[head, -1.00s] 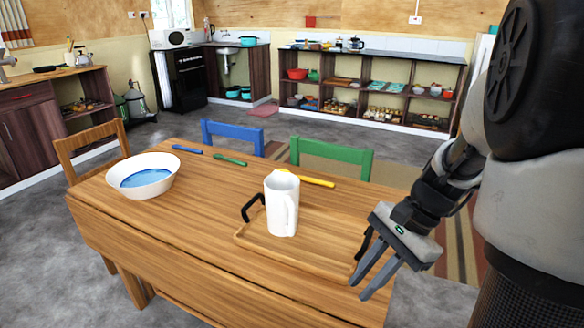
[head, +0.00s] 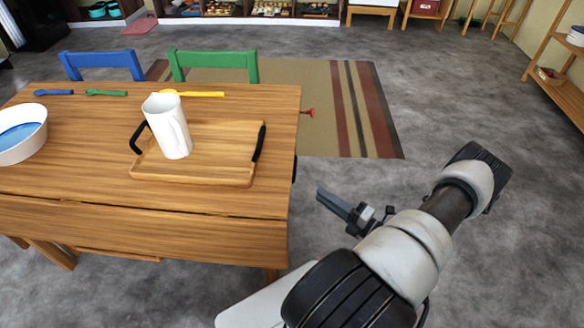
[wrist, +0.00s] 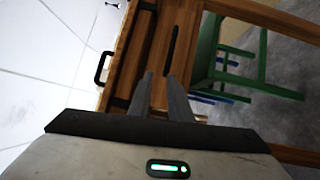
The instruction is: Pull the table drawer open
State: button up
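The wooden table (head: 230,200) stands at the left of the head view. A dark handle (head: 294,168) shows edge-on at its right end. In the wrist view, which is tilted on its side, the table end has a drawer front (wrist: 186,28) with a long dark handle (wrist: 172,48). The drawer appears shut, with no pulled-out part visible. My gripper (head: 322,198) is right of the table end, apart from it. In the wrist view, my gripper's two fingers (wrist: 160,76) are parted and empty, pointing toward the drawer front near the handle; contact is not visible.
A tray (head: 200,178) with black handles and a white mug (head: 172,135) sit on the table. A bowl (head: 20,140) is at left. Green (head: 212,60) and blue (head: 102,60) chairs stand behind. Floor right of the table is clear; a shelf (head: 560,90) stands far right.

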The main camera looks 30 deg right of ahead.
jog(key=w+m+h, duration=0.1)
jog(key=w, duration=0.4)
jog(key=w+a+m+t+h+b, duration=0.1)
jog(key=w+m, duration=0.1)
jog(key=w, duration=0.3)
jog(key=w+m+h, duration=0.1)
jog(key=w, duration=0.5)
jog(key=shift+a+f+m, duration=0.25)
jog(key=shift+f+m, duration=0.05)
jog(key=shift+f, duration=0.1)
grip_shut()
